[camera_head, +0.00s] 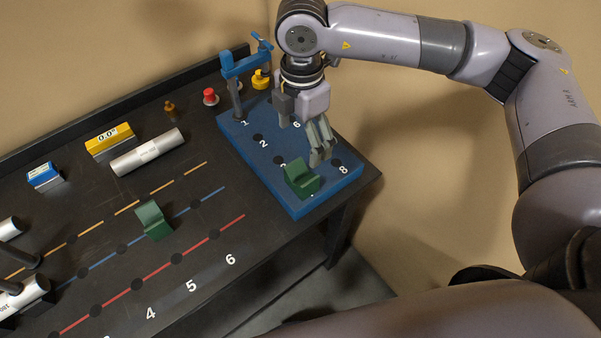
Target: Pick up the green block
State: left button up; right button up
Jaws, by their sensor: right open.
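A green block (301,178) with a notched top sits on the blue numbered board (286,204), near the board's front edge and left of the number 8. A second green block (153,220) of like shape stands on the dark table, close to the blue line. My right gripper (321,157) points down above the blue board, just up and to the right of the first green block. It is open and nothing shows between its fingers. Whether a fingertip touches the block cannot be told. My left gripper is not in the view.
A red button (211,97), a yellow part (261,79), a silver cylinder (148,152) and a yellow meter (109,141) stand toward the back. The table's right edge lies just beyond the board.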

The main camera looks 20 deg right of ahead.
jog(key=p, duration=0.2)
send_over(301, 178)
notch_tip(301, 178, down, 6)
jog(key=shift+s+r, duration=0.1)
jog(key=shift+r, duration=0.15)
notch_tip(301, 178, down, 3)
jog(key=shift+r+p, duration=0.15)
jog(key=shift+p, duration=0.35)
notch_tip(301, 178, down, 4)
jog(key=shift+r+p, duration=0.15)
jog(key=shift+p, duration=0.85)
jog(key=shift+f, duration=0.5)
jog(key=c, duration=1.7)
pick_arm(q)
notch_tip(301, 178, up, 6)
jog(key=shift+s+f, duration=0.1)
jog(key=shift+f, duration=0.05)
pick_arm(e)
jog(key=shift+r, duration=0.1)
jog(key=shift+c, duration=0.8)
